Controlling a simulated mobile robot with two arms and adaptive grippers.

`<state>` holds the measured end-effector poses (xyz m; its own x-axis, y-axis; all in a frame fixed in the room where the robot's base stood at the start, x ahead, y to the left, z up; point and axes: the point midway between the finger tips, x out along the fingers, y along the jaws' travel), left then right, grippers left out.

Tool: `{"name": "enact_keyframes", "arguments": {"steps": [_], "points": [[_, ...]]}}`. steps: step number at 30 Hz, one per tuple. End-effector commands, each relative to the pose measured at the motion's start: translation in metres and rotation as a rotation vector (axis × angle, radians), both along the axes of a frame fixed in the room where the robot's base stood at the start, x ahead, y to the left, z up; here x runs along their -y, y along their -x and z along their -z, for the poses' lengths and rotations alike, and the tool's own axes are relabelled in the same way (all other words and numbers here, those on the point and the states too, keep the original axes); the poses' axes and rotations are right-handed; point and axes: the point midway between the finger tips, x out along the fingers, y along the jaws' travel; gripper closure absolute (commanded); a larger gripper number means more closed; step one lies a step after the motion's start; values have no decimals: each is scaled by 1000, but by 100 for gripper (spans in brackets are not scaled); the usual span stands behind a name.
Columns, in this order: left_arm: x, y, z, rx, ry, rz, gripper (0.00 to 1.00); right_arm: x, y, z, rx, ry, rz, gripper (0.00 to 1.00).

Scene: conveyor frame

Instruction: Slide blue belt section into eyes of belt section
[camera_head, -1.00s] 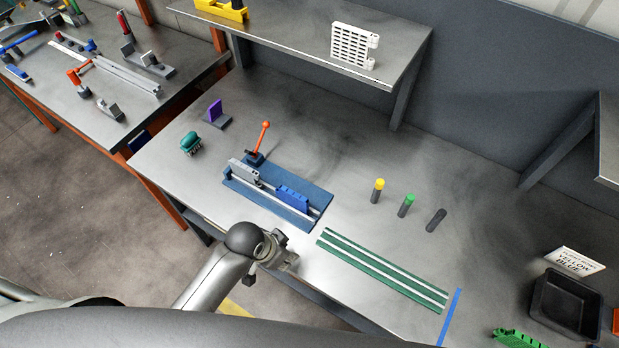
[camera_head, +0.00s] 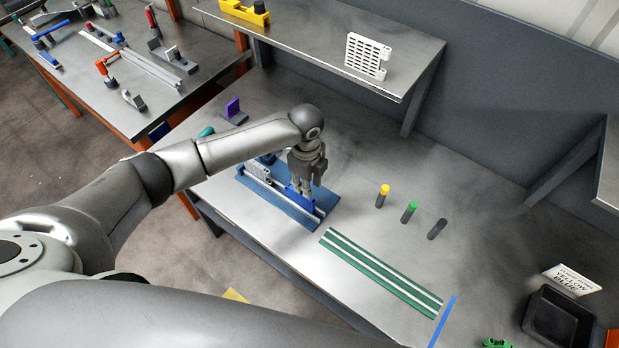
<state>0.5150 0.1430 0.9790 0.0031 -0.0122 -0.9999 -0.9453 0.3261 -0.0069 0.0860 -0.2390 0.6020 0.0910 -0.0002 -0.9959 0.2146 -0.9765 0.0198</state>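The blue belt section (camera_head: 295,201) sits on the rail of the blue fixture plate (camera_head: 322,213) on the bench. The grey belt section (camera_head: 257,172) lies on the same rail, just up and left of it, partly behind my arm. My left gripper (camera_head: 303,190) points down over the blue section, with its fingertips at the section's top edge. Whether the fingers are closed on it is too small to tell. The eyes of the grey section cannot be made out. My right gripper is not in view.
Yellow-capped (camera_head: 383,195), green-capped (camera_head: 409,212) and dark (camera_head: 437,229) pins stand to the right. A green striped guide (camera_head: 380,272) lies in front. A black bin (camera_head: 557,325) is at the lower right. A shelf (camera_head: 330,45) overhangs the back.

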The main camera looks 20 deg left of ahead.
Motion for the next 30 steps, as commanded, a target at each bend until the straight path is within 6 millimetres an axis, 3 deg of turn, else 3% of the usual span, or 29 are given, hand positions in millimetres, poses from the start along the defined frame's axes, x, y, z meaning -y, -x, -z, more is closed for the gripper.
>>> {"name": "enact_keyframes", "arguments": {"steps": [5, 11, 24, 25, 30], "points": [[-7, -4, 1, -5, -15, 18, 71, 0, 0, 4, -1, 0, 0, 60], [-7, -4, 26, -5, -15, 18, 71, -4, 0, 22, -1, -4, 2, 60], [-7, -4, 86, -2, -15, 16, 71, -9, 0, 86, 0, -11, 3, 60], [-7, -5, 76, -1, -14, 16, 75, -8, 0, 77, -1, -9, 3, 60], [-6, -4, 75, -3, -14, 16, 97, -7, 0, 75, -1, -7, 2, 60]]}}
